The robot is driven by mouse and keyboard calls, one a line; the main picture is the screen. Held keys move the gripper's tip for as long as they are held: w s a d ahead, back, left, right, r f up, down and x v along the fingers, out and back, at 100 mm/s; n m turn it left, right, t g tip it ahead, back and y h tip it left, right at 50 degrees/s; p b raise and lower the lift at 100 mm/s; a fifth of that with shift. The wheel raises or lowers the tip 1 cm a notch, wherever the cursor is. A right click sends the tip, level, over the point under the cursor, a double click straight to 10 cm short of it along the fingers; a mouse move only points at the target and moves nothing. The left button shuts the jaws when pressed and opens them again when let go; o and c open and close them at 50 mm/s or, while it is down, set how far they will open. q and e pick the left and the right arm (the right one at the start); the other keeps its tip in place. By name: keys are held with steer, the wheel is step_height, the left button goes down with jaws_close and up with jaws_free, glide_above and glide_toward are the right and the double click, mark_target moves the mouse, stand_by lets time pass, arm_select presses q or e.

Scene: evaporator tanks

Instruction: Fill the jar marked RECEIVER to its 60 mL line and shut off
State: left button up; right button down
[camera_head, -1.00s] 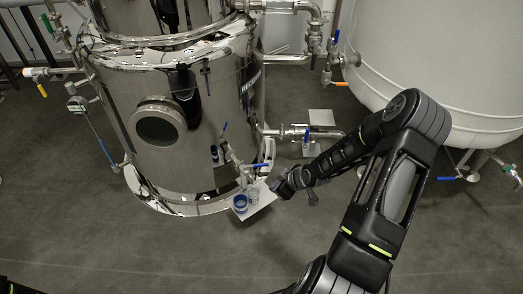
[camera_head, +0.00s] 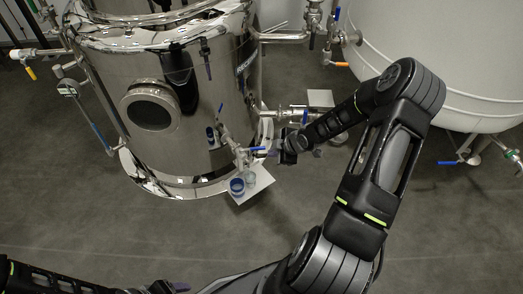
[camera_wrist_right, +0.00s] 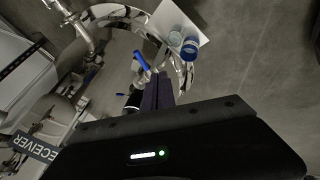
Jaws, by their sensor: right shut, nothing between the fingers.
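A steel tank (camera_head: 195,110) has a small tap with a blue lever (camera_head: 254,149), also in the right wrist view (camera_wrist_right: 142,61). Below it, a white plate (camera_head: 238,200) bears a clear jar (camera_head: 249,180) and a blue jar or cap (camera_head: 237,187). In the wrist view, the clear jar (camera_wrist_right: 173,38) stands beside the blue one (camera_wrist_right: 190,48). Jar markings and liquid level are too small to read. My right gripper (camera_head: 283,152) is shut and empty, just right of the lever; its purple fingers (camera_wrist_right: 156,92) are together. My left gripper (camera_head: 172,287) is at the bottom edge, its jaws unclear.
A RECEIVER label (camera_wrist_right: 38,147) shows in the wrist view. A side pipe with an upright blue handle (camera_head: 305,117) lies behind my right gripper. A large pale tank (camera_head: 430,60) stands at the right. The floor in front (camera_head: 130,225) is clear.

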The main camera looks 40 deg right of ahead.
mark_target(254, 149)
arm_select(q)
steer(key=f+b, duration=0.2)
steer(key=f, duration=0.1)
steer(key=f+b, duration=0.1)
steer(key=b, duration=0.1)
steer(key=shift+w+a+f, duration=0.2)
steer(key=shift+a+f, duration=0.05)
arm_select(e)
steer(key=w+d+f, duration=0.1)
steer(key=w+f, duration=0.7)
steer(key=shift+w+f, duration=0.2)
steer(key=shift+f, duration=0.1)
steer(key=shift+d, duration=0.1)
